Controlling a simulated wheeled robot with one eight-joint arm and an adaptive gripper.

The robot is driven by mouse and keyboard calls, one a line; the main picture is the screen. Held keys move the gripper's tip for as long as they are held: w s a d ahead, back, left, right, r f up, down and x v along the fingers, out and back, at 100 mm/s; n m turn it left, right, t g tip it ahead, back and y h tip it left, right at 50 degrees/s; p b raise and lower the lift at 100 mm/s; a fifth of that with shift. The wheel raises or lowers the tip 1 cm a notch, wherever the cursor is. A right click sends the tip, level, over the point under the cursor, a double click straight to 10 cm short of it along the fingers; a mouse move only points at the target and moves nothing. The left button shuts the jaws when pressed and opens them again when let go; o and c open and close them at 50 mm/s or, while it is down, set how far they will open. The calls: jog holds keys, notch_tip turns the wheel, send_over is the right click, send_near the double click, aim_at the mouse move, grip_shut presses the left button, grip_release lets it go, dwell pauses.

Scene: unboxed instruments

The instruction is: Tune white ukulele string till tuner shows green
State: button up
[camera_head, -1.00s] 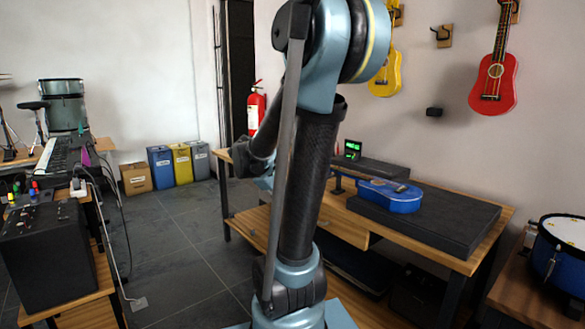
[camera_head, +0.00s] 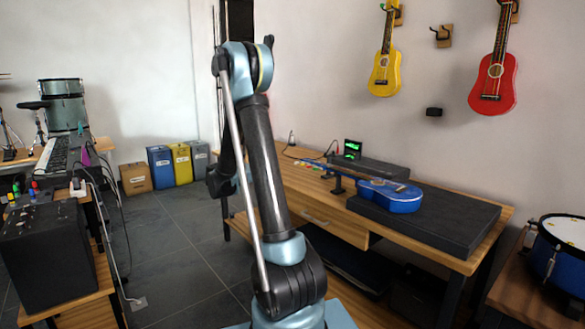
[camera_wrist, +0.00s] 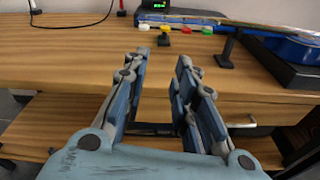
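A blue ukulele (camera_head: 400,197) lies on a dark pad on the bench, its neck pointing left and resting on a small black stand (camera_head: 338,185). In the wrist view its headstock shows a white peg (camera_wrist: 143,27), a yellow peg (camera_wrist: 166,28), a red peg (camera_wrist: 186,30) and a green peg (camera_wrist: 207,30). A tuner (camera_head: 352,149) with a lit green display stands behind the neck; its reading is too small to make out. My gripper (camera_wrist: 163,58) is open and empty, facing the bench in front of the pegs and touching none of them.
The wooden bench (camera_head: 290,180) has a drawer and a lower shelf. The dark pad (camera_head: 460,222) covers its right part. A dark flat case (camera_head: 375,167) lies behind the ukulele. A cable (camera_wrist: 70,22) runs over the bench's left end. A yellow ukulele and a red one hang on the wall.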

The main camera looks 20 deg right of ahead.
jog(key=w+a+f+n+h, duration=0.1)
jog(key=w+n, duration=0.1)
jog(key=w, duration=0.1)
send_near(297, 163)
jog(key=shift+t, duration=0.3)
jog(key=x, duration=0.8)
jog(key=shift+w+d+f, duration=0.25)
jog(key=shift+w+f, duration=0.1)
jog(key=shift+w, duration=0.2)
grip_shut()
